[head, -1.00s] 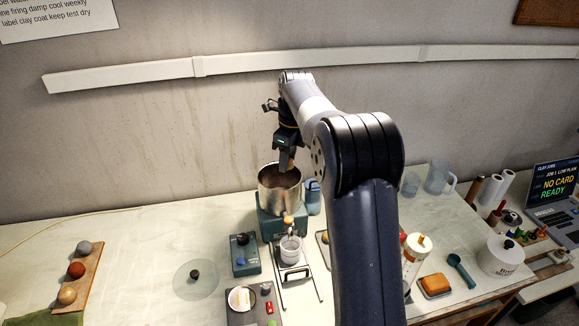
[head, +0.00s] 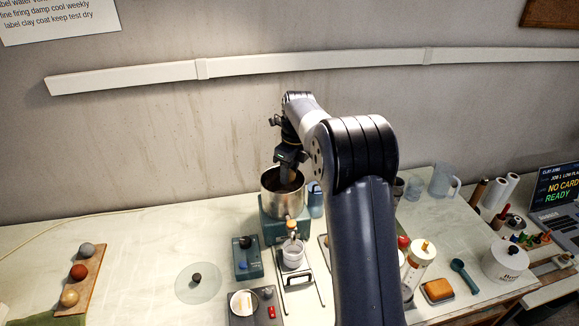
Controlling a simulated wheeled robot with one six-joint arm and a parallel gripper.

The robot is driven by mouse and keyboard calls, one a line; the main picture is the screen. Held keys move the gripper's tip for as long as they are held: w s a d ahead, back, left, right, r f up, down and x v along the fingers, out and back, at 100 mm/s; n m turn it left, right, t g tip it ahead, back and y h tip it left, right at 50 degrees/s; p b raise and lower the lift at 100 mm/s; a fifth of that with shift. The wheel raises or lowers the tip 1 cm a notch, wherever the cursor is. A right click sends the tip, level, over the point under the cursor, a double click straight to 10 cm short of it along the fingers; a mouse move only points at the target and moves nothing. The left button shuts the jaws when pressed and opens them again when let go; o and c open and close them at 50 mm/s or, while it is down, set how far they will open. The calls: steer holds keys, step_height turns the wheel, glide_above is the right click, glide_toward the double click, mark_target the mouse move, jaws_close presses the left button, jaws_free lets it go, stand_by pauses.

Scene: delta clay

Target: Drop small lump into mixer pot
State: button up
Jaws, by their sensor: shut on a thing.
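The mixer pot (head: 283,205) is a round metal bowl on a teal base at the back middle of the table. My gripper (head: 286,178) points down into the pot's opening, its fingertips at about rim height or just inside. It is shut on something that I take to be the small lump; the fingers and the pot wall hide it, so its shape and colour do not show. I cannot tell whether it touches the pot's inside.
A white cup (head: 292,254) on a wire stand is in front of the pot. A teal box with a black knob (head: 247,258) and a clear disc lid (head: 202,282) lie left. Three clay balls on a board (head: 79,272) are far left. A clear jug (head: 440,181) stands right.

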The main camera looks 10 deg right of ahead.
steer(key=o, duration=1.1)
steer(key=shift+c, duration=0.2)
step_height(320, 180, up, 11)
steer(key=s+b, duration=0.1)
steer(key=shift+d, duration=0.4)
steer(key=shift+f, duration=0.2)
step_height(320, 180, down, 7)
steer(key=w+p, duration=0.1)
steer(key=shift+a, duration=0.4)
